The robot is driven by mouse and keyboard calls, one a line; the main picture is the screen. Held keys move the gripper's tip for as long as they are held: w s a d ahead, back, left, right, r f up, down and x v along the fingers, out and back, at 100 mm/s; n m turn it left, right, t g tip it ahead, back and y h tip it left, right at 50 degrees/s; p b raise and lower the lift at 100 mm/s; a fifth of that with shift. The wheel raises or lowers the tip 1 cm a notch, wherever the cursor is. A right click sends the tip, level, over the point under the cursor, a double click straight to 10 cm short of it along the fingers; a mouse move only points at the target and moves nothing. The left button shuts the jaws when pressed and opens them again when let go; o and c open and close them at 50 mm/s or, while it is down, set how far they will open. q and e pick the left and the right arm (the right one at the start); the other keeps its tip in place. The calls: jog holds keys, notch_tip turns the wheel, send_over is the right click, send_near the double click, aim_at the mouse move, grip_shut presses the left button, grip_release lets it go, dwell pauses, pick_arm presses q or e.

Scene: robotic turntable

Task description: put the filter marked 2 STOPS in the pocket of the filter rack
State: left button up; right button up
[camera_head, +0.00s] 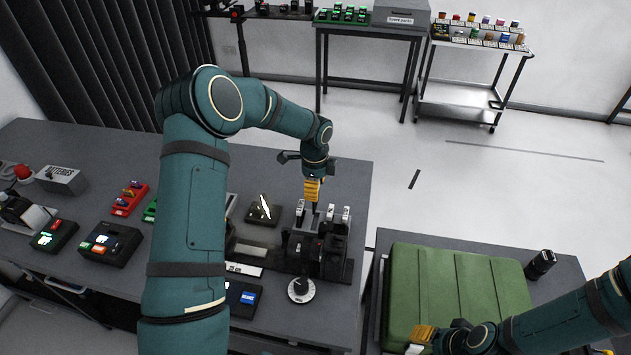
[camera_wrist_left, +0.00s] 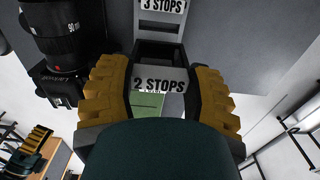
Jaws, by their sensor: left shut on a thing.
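My left gripper (camera_head: 313,192) is shut on the filter marked 2 STOPS; its yellow fingers point down over the dark rack (camera_head: 322,245) near the table's right edge. In the left wrist view, the white 2 STOPS label (camera_wrist_left: 159,84) sits between the yellow fingers. A label marked 3 STOPS (camera_wrist_left: 162,5) shows beyond it, past a dark frame with an opening (camera_wrist_left: 158,55). I cannot tell whether the held filter touches the rack. My right gripper (camera_head: 424,338) is low at the right, over the green case's front edge; its opening is unclear.
A camera lens (camera_wrist_left: 62,40) stands left of the fingers in the wrist view. A black cylinder (camera_head: 540,264) stands right of the green padded case (camera_head: 455,290). A round dial (camera_head: 301,290) and a dark box (camera_head: 263,210) lie near the rack.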

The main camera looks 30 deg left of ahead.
aim_at(315, 208)
pick_arm(q)
jog(key=shift+s, duration=0.15)
jog(key=shift+f+b, duration=2)
jog(key=shift+f, duration=0.85)
jog(key=shift+f+b, duration=1.3)
jog(key=shift+f, duration=0.35)
jog(key=o, duration=1.2)
notch_tip(315, 208, up, 12)
jog(key=shift+r, duration=0.1)
